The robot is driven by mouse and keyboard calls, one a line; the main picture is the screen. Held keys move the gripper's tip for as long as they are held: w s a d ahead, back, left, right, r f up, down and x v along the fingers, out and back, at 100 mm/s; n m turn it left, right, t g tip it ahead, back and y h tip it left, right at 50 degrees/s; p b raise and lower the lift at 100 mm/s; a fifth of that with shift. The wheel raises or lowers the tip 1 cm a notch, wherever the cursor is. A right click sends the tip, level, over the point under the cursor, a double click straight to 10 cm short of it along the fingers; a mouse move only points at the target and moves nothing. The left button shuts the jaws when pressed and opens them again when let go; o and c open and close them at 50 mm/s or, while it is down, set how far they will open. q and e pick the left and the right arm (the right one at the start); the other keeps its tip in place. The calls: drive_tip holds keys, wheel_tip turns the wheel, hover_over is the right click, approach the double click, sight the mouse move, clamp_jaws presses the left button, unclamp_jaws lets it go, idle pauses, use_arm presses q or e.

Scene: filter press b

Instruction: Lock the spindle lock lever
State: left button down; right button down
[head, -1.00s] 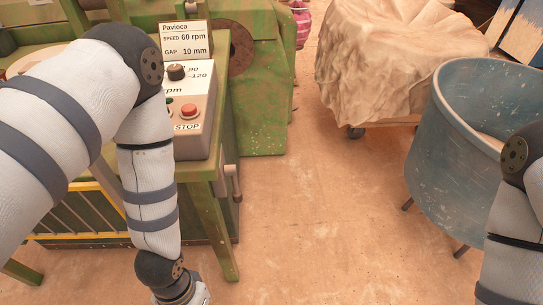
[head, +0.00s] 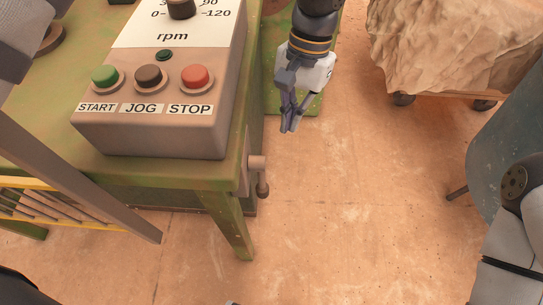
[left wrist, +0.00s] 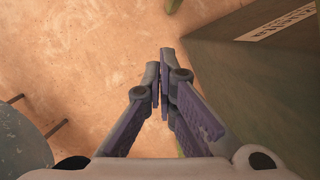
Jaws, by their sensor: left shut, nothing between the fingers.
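A small grey-brown lever (head: 262,185) sits on a round pivot on the right side of the green machine bench, near its front corner. Its handle hangs down. It looks like the spindle lock lever, and no label on it can be read. My left gripper (head: 289,122) points down over the floor, to the right of the bench and above and beyond the lever in the head view. It is shut, empty and apart from the lever. Its closed fingers also show in the left wrist view (left wrist: 163,75), where I cannot make out the lever. My right gripper is not in view.
A control box (head: 155,140) with START, JOG and STOP buttons stands on the green bench (head: 190,172). A blue-grey tub (head: 500,140) and a cloth-covered load (head: 460,45) on wheels are at the right. The floor between is clear.

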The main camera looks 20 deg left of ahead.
use_arm(q)
drive_tip(key=s+a+f, duration=0.1)
drive_tip(key=s+f, duration=0.5)
drive_tip(key=f, duration=0.3)
drive_tip(key=shift+s+f+p, duration=0.2)
drive_tip(key=shift+f+p, duration=0.2)
drive_tip(key=shift+p, duration=0.05)
drive_tip(key=shift+s, duration=0.1)
